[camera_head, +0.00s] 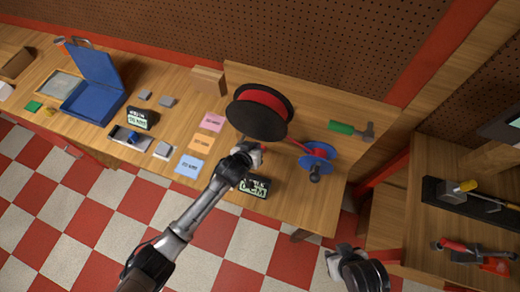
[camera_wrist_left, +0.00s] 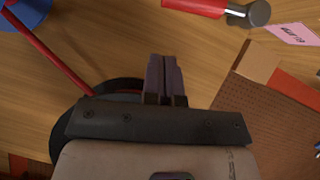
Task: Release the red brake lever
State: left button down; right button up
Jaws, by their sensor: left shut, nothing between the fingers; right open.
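A thin red bar, which I take for the brake lever (camera_head: 300,147), runs between the blue wheel (camera_head: 318,166) and the large black reel with a red band (camera_head: 263,98). In the left wrist view the red bar (camera_wrist_left: 52,55) slants down from the blue wheel (camera_wrist_left: 22,14) towards the black reel's edge, left of my fingers. My left gripper (camera_head: 256,153) is at the reel's near edge; its fingers (camera_wrist_left: 164,72) are shut and empty, apart from the bar. My right gripper (camera_head: 334,259) is open, off the bench's front edge. Contact between left gripper and reel is unclear.
Pink, orange and blue cards (camera_head: 188,166) lie left of the reel. A black labelled plate (camera_head: 256,187) lies near my left gripper. A brown block (camera_head: 208,80) stands at the back. An open blue case (camera_head: 94,98) stands far left.

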pick_arm(q)
jog(key=shift+w+d+f, duration=0.25)
jog(key=shift+d+f, duration=0.05)
jog(key=shift+f, duration=0.5)
jog(key=shift+w+d+f, duration=0.25)
jog(key=shift+d+f, duration=0.05)
jog(key=shift+f, duration=0.45)
jog(key=shift+w+d+f, duration=0.25)
jog(key=shift+d+f, duration=0.05)
jog(key=shift+f, duration=0.5)
jog(key=shift+f, duration=0.1)
jog(key=shift+s+d+f+b, duration=0.15)
jog(key=shift+d+f+b, duration=0.15)
jog(key=shift+f+b, duration=0.2)
